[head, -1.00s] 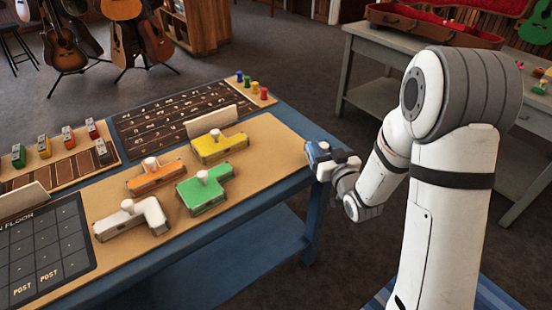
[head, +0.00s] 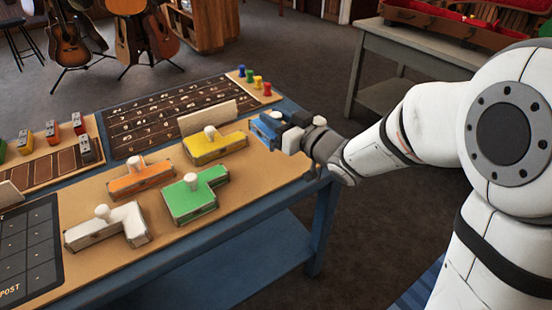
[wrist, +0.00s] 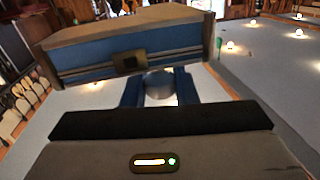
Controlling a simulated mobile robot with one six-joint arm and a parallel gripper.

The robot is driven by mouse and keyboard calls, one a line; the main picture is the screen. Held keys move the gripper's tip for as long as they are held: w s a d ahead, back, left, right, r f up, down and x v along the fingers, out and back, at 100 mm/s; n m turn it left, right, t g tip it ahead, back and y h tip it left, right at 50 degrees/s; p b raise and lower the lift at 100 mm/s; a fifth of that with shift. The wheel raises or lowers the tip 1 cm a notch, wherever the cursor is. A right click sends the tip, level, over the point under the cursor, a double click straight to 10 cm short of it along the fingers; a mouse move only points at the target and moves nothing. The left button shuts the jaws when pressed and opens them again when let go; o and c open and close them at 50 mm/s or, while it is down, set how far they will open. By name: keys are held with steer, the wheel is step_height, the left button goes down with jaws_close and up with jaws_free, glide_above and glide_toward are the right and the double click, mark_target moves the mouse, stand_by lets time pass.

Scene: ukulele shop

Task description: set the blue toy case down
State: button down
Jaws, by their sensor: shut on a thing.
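The blue toy case (head: 263,131) is at the right end of the blue table in the head view, beside the yellow case. My gripper (head: 282,128) is shut on it, reaching in from the right. In the wrist view, the case (wrist: 92,64) fills the upper part, with its clasp towards the camera. The fingers of my gripper (wrist: 159,88) close around its pale round knob. The case looks slightly tilted in the wrist view. I cannot tell whether its underside touches the table; my gripper hides part of it in the head view.
Yellow (head: 215,148), orange (head: 140,180), green (head: 193,201) and white (head: 105,229) cases with knobs stand on the tan board (head: 245,190). Coloured pegs (head: 250,77) stand behind. Bare board lies in front of the blue case, near the table's right edge.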

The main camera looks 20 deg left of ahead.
step_height(320, 180, down, 9)
steer(key=shift+f+b, duration=0.1)
steer(key=shift+b, duration=0.95)
steer(key=shift+f, duration=0.2)
steer(key=c, duration=1.1)
jaws_free()
steer(key=shift+c, duration=0.2)
steer(key=shift+r, duration=0.1)
